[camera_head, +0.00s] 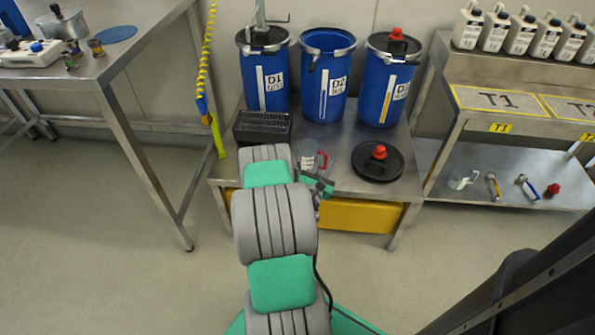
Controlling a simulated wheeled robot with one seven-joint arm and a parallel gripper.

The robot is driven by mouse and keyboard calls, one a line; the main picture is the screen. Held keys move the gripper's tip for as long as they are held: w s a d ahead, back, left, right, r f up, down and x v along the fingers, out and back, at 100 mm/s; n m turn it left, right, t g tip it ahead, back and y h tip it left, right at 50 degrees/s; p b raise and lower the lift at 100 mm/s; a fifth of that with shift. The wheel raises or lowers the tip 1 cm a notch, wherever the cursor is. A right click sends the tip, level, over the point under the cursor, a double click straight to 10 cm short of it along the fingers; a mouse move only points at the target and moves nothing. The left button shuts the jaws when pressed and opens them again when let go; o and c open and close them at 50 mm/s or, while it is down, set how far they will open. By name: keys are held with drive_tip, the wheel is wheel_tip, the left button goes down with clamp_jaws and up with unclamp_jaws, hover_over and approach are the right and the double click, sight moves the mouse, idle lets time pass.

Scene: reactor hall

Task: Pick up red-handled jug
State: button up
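The red-handled jug (307,154) is a small clear jug with dark markings. It stands on the low steel bench (340,142) in front of the blue drums, and its red handle is on its right side. My gripper (322,184) is at the bench's front edge, just in front of the jug and close to it. The arm partly covers the area to the left of the jug. The fingers are small and partly hidden by the wrist, so I cannot tell whether they are open or touching the jug.
Blue drums D1 (266,80), D2 (326,85) and a third (385,88) stand behind. A black lid with a red cap (378,162) lies right of the jug, and a black grate (262,127) left.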

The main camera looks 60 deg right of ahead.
drive_tip(key=shift+s+a+f+n+t, duration=0.1)
drive_tip(key=shift+a+f+n+t, duration=0.05)
drive_tip(key=shift+f+n, duration=0.4)
drive_tip(key=shift+s+a+f+n+t, duration=0.15)
drive_tip(key=shift+f+n, duration=0.2)
drive_tip(key=shift+f, duration=0.35)
drive_tip(key=shift+w+d+n, duration=0.2)
drive_tip(key=shift+d+n, duration=0.05)
drive_tip(key=shift+n, duration=0.05)
drive_tip(key=shift+x, duration=0.85)
drive_tip(key=x, duration=0.5)
drive_tip(key=shift+w+d+f, duration=0.1)
drive_tip(key=shift+w, duration=0.2)
clamp_jaws()
